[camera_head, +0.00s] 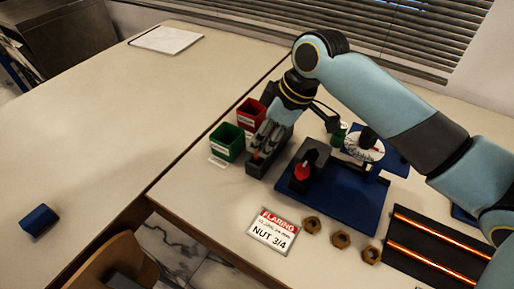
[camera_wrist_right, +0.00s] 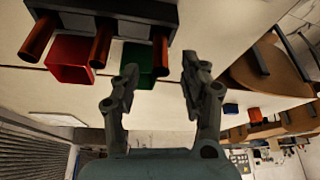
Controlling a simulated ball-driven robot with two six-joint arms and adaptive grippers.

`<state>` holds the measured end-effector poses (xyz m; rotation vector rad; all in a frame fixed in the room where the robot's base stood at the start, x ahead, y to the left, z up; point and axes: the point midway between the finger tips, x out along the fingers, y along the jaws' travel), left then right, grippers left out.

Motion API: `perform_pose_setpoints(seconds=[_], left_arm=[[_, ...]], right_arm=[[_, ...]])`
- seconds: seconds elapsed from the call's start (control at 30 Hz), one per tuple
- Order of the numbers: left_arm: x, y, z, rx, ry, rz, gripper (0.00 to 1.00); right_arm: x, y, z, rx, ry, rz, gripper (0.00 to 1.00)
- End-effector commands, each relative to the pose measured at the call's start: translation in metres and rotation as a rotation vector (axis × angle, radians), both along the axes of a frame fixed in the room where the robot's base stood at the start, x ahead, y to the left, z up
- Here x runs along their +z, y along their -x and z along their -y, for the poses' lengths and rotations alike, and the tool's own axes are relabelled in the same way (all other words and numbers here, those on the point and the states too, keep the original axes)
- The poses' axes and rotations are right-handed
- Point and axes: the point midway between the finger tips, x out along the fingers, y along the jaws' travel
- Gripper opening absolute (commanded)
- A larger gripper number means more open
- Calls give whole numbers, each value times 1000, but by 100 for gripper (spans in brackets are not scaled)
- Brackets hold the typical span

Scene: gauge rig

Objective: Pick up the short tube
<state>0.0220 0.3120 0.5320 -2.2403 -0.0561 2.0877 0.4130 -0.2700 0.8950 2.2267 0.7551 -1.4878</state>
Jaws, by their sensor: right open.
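Several copper tubes stick out of a dark rack (camera_wrist_right: 140,10) in the right wrist view: one at the left (camera_wrist_right: 38,38), one in the middle (camera_wrist_right: 101,45) and one at the right (camera_wrist_right: 160,52). I cannot tell which is the short tube. My right gripper (camera_head: 264,140) is over the rack. In the right wrist view its two fingers (camera_wrist_right: 160,72) are spread, with the right-hand tube beyond the gap between them. Nothing is between the fingers. My left gripper is out of view.
A green bin (camera_head: 227,141) and a red bin (camera_head: 251,113) stand beside the rack. A blue rig base (camera_head: 335,195) is to its right. Hex nuts (camera_head: 341,239) and a label card (camera_head: 272,231) lie in front. A black mat (camera_head: 425,260) holds long copper tubes.

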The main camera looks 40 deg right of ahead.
Motion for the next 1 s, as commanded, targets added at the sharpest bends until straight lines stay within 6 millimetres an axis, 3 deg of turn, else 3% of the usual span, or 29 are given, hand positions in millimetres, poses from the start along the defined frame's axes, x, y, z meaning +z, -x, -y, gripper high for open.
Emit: perform_pose_setpoints(seconds=[0.3, 0.57, 0.9, 1.0], left_arm=[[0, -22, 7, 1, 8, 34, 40], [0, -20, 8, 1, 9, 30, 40], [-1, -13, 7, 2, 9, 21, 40], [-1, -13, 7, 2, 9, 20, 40]], right_arm=[[-43, -11, -9, -1, -1, -1, 45], [-46, -12, -9, 0, 1, -1, 45], [-46, -12, -9, 0, 1, -1, 3], [-46, -12, -9, 0, 1, -1, 0]])
